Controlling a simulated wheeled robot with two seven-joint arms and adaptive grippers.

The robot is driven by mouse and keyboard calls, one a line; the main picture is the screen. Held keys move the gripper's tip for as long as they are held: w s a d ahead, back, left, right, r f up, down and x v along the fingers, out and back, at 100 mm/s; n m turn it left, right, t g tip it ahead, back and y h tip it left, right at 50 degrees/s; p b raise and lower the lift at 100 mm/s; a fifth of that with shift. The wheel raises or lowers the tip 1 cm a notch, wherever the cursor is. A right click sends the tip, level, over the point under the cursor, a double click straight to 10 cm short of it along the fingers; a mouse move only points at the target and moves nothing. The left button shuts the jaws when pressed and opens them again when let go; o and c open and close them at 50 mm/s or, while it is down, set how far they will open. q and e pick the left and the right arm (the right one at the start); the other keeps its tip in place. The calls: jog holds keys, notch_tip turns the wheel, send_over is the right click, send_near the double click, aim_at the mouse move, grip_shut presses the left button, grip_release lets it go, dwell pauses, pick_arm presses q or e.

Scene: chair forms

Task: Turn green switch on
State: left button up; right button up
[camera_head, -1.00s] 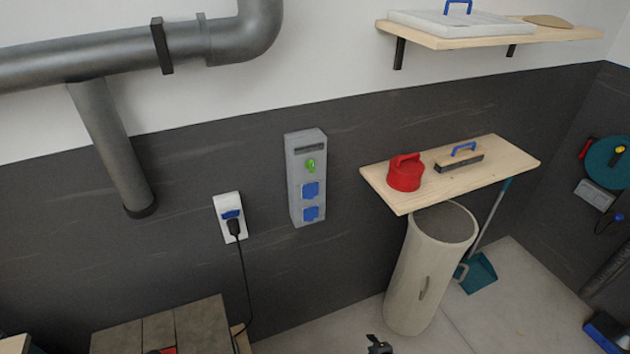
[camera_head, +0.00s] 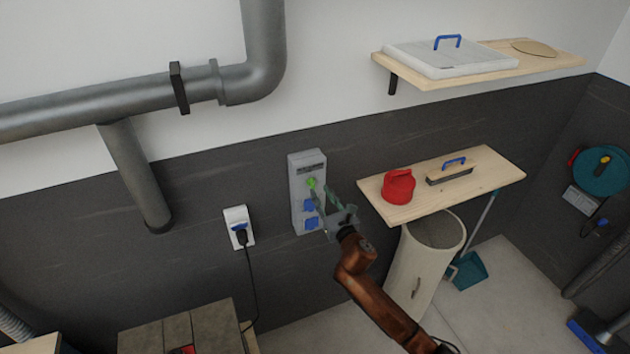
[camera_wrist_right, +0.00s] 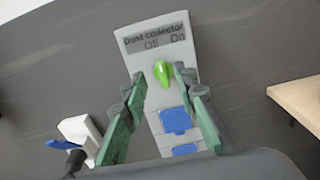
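The green switch (camera_head: 311,182) is a small knob on a grey wall box (camera_head: 296,192). In the right wrist view the switch (camera_wrist_right: 162,72) sits below a label reading "Dust collector", "Off" and "On". Its narrow end points up and slightly left, toward the Off side. My right gripper (camera_head: 322,196) is in front of the box, its fingers pointing at it. In the right wrist view my right gripper (camera_wrist_right: 158,88) is open, with one green finger on each side of the switch and a gap to it. Contact cannot be seen. My left gripper is not in view.
Two blue-covered sockets (camera_wrist_right: 176,120) are below the switch. A white wall socket with a black plug (camera_head: 241,236) is to the left. A wooden shelf (camera_head: 490,180) with a red container (camera_head: 398,186) and a brush (camera_head: 449,173) is close on the right.

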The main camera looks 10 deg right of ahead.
aim_at(314, 182)
jog(key=w, duration=0.3)
jog(key=w+a, duration=0.1)
jog(key=w, duration=0.2)
jog(key=shift+w+a+f+p, duration=0.1)
jog(key=shift+w+a+p, duration=0.1)
jog(key=shift+p, duration=0.1)
jog(key=shift+c, duration=0.4)
jog(key=shift+s, duration=0.1)
grip_shut()
